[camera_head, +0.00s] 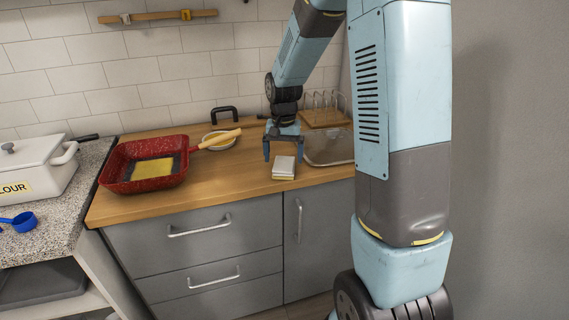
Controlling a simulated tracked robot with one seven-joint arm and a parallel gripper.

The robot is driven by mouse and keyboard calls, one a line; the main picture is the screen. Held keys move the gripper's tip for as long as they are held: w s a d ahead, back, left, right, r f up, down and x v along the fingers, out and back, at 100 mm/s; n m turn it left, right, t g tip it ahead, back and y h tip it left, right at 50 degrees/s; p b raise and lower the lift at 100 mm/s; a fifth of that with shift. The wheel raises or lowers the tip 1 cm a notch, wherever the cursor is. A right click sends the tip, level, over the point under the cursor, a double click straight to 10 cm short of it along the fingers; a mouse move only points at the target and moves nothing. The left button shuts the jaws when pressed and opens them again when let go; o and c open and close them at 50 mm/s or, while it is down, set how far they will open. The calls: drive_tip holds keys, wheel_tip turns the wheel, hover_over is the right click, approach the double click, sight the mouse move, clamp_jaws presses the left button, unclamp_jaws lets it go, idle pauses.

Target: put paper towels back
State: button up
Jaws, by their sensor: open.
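My gripper (283,156) points down over the wooden counter with its two fingers spread apart, open and empty. Just below and in front of it in the picture lies a small white block with a yellowish lower layer (284,168), on the counter near the front edge. I cannot tell whether the fingers touch it or what it is. No paper towel roll can be made out in this view. My arm covers part of the right side of the scene.
A red speckled square pan (145,178) with a yellow piece (152,169) in it stands left on the counter (225,182). A small dish (219,141) sits behind. A metal sink (328,148) and rack (325,112) are right of my gripper. A white flour box (32,170) stands far left.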

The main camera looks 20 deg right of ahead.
sight(283, 166)
wheel_tip(283, 166, up, 8)
drive_tip(key=s+r+n+t, duration=0.2)
drive_tip(key=s+r+t, duration=0.1)
drive_tip(key=s+r, duration=0.85)
drive_tip(key=s+n+t, duration=0.2)
drive_tip(key=s, duration=1.3)
drive_tip(key=shift+s+d+r+n+t, duration=0.25)
drive_tip(key=shift+d+n+t, duration=0.05)
drive_tip(key=shift+d, duration=0.15)
